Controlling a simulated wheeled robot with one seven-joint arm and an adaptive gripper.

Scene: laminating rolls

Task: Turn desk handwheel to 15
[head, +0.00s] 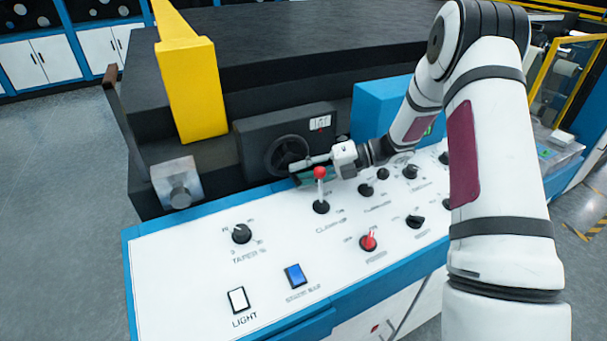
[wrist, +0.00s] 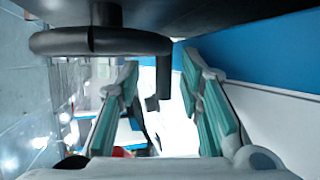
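The black desk handwheel (head: 287,155) is mounted on a dark box on the rear of the desk. In the wrist view its rim (wrist: 100,42) crosses the upper left, close to my fingers. My gripper (head: 303,168) is at the wheel's lower right in the head view. In the wrist view my gripper (wrist: 160,68) has its two teal-padded fingers spread apart. A dark peg (wrist: 164,75), seemingly the wheel's handle, shows between the fingertips, with gaps on both sides. A small white readout (head: 320,122) sits above the wheel; its digits are too small to read surely.
A red-knobbed lever (head: 320,188) stands just below my gripper. Black knobs and a red switch (head: 368,242) are spread over the white panel (head: 200,290). A yellow post (head: 192,90) rises left of the wheel, and a blue block (head: 380,105) is to its right.

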